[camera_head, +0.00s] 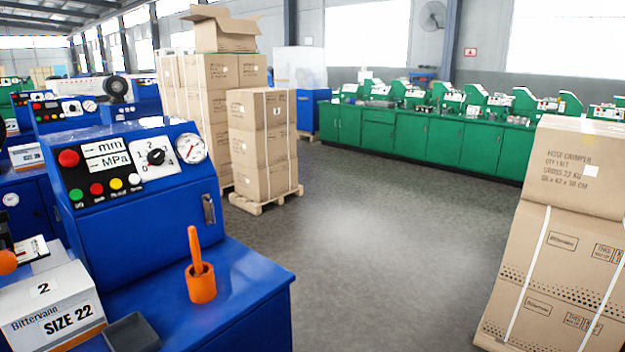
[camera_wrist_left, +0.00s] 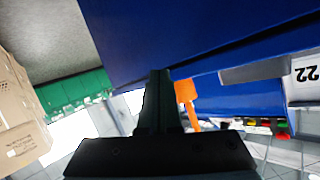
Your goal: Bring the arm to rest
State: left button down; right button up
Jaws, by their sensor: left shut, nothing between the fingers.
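My left gripper (camera_wrist_left: 158,76) shows in the left wrist view, its dark fingers shut together with nothing between them. It does not show in the head view. In the wrist view an orange handled tool (camera_wrist_left: 184,92) appears just right of the fingers, apart from them as far as I can tell. In the head view this tool stands upright in an orange cup (camera_head: 201,284) on the blue crimper's bench (camera_head: 240,290). The blue crimper (camera_head: 130,180) has a gauge, a dial and coloured buttons. My right gripper is in neither view.
A "SIZE 22" box (camera_head: 55,310) and a dark grey tray (camera_head: 132,334) sit at the bench's front left. Stacked cartons (camera_head: 555,250) stand at the right, and a carton pallet (camera_head: 265,150) stands behind. Green cabinets (camera_head: 430,140) line the back. The middle floor is clear.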

pick_arm(q)
jog(key=s+d+f+g+h+p, duration=0.1)
jog(key=s+f, duration=0.5)
jog(key=s, duration=0.6)
jog(key=s+d+f+g+h+p, duration=0.1)
jog(key=s+d+f+g+h, duration=0.2)
jog(key=s, duration=0.9)
notch_tip(320, 180, down, 5)
jog(key=shift+d+r+h+p, duration=0.2)
jog(key=shift+d+h+p, duration=0.2)
jog(key=shift+d, duration=0.65)
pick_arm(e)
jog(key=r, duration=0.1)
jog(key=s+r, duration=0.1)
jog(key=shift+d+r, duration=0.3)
pick_arm(q)
jog(key=shift+s, duration=0.1)
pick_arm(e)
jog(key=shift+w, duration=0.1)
